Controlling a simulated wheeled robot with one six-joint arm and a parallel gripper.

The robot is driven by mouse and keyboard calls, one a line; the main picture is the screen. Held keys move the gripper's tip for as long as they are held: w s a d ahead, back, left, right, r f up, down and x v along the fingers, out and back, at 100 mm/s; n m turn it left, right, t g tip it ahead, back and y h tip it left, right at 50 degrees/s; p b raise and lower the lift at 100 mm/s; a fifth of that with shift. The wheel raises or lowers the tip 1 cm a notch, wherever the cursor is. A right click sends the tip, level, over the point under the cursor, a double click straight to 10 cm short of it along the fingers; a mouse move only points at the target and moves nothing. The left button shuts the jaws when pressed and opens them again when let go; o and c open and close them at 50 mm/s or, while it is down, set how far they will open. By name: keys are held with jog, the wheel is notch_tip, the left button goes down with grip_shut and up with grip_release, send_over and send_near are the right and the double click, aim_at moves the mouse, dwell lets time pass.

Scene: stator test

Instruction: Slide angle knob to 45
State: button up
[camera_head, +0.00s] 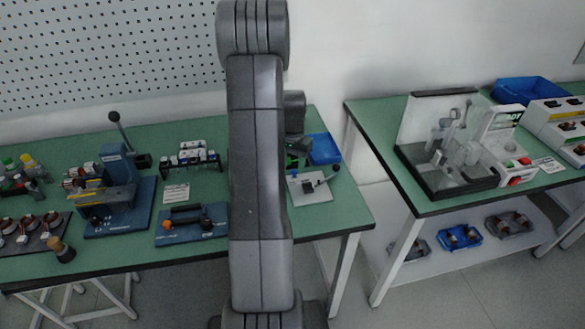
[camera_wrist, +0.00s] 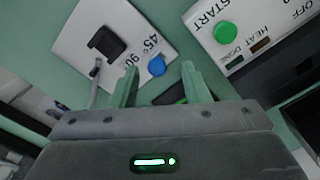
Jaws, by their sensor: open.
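The angle plate is a white panel (camera_head: 318,196) on the left table, right of my arm. In the wrist view the panel (camera_wrist: 75,40) carries the printed marks "45°" and "90°". A blue round knob (camera_wrist: 156,66) sits beside these marks. A black block (camera_wrist: 107,42) and a thin grey lever (camera_wrist: 95,82) are further left on the panel. My gripper (camera_wrist: 160,68) is open, its two green-tinted fingers apart, with the blue knob appearing between their tips. Contact cannot be told. In the head view my gripper (camera_head: 293,160) is partly hidden behind my arm.
A white box with a green START button (camera_wrist: 226,33) stands right of the fingers. A blue bin (camera_head: 324,149) lies behind the panel. A blue press (camera_head: 117,180) and a blue fixture (camera_head: 190,224) stand left of my arm. A second table (camera_head: 385,163) is at right.

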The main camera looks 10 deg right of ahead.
aim_at(293, 171)
notch_tip(293, 171, up, 12)
jog(key=shift+b, duration=0.45)
jog(key=shift+f, duration=0.2)
jog(key=f, duration=0.4)
jog(key=f+p, duration=0.1)
jog(key=f, duration=0.4)
jog(key=d+f, duration=0.1)
jog(key=f, duration=0.3)
jog(key=shift+f+p, duration=0.25)
jog(key=shift+p, duration=0.15)
jog(key=shift+d, duration=0.4)
